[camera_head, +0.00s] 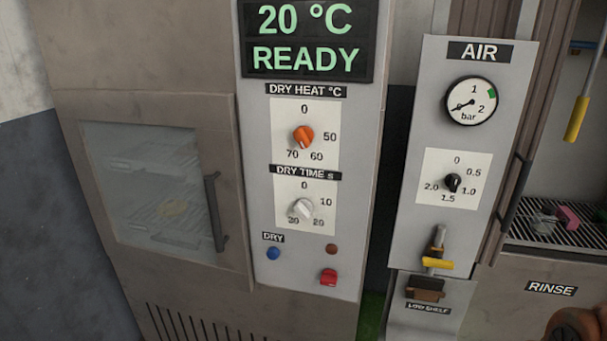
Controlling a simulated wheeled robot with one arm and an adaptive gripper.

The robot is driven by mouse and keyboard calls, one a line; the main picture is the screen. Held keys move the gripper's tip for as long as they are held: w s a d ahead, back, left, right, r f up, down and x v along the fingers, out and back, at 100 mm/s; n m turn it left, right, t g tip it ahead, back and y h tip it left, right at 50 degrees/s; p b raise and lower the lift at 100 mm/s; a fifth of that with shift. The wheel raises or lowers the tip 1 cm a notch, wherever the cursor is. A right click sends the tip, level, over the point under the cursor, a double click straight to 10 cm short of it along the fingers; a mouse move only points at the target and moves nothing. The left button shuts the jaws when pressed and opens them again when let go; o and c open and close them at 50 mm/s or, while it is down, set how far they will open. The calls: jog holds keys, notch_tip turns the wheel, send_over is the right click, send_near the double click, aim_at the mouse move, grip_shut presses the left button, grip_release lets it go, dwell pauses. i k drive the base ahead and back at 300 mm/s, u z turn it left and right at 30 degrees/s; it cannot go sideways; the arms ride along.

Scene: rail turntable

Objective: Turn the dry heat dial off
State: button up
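The dry heat dial (303,136) is an orange knob on a white plate under the label "DRY HEAT °C". Its scale has 0 at the top, 50 at the right, 60 at lower right and 70 at lower left. The knob looks turned at a slant, away from straight up at 0; its exact mark is too small to tell. The display (309,40) above reads "20 °C READY" in green. My gripper is not in view, and nothing touches the dial.
Below is a white dry time dial (302,209), then a blue button (273,254) and a red switch (328,277). A glass-windowed door with a dark handle (215,212) is at left. An air panel (411,205) with gauge, black dial and yellow-handled valve (438,264) stands at right.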

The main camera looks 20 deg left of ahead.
aim_at(304, 135)
jog(key=k, duration=0.5)
jog(key=u, duration=3.05)
jog(key=i, duration=2.15)
jog(key=z, duration=2.4)
